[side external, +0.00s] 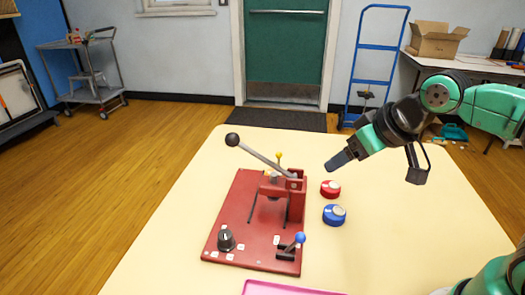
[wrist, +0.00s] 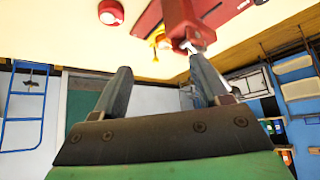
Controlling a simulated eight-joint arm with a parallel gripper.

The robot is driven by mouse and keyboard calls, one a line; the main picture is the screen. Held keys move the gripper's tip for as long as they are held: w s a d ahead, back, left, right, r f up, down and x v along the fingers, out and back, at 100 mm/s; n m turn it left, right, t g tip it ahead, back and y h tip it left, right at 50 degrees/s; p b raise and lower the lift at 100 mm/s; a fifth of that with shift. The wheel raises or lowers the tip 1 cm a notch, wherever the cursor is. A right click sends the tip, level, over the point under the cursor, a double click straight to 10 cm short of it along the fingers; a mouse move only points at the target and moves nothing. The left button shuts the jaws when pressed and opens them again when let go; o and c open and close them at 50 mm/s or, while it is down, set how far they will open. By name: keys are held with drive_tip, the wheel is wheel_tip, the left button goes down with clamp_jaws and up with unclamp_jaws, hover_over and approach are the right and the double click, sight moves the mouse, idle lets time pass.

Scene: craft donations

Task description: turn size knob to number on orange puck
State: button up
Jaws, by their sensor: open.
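The size knob (side external: 226,239) is dark with a pale mark and stands at the front left of a red base board (side external: 237,207). Small white labels lie around it, their numbers too small to read. A red puck (side external: 330,189) and a blue puck (side external: 334,215) with pale tops sit right of the board; I see no clearly orange puck. The red puck also shows in the wrist view (wrist: 111,12). My gripper (side external: 340,161) is open and empty, raised above the table behind the pucks. Its two fingers stand apart in the wrist view (wrist: 160,65).
A red press (side external: 284,190) with a long black-balled lever (side external: 233,140) rises from the board. A blue-balled lever (side external: 299,238) stands at the board's front right. A pink tray (side external: 285,288) lies at the near edge. The cream table (side external: 420,230) is clear right of the pucks.

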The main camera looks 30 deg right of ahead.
wheel_tip(320, 180, up, 3)
drive_tip(key=n+g, duration=0.7)
drive_tip(key=n, duration=1)
hover_over(225, 234)
wheel_tip(225, 234, down, 12)
drive_tip(key=shift+r, duration=0.2)
wheel_tip(225, 234, down, 6)
drive_tip(key=shift+r, duration=0.15)
clamp_jaws()
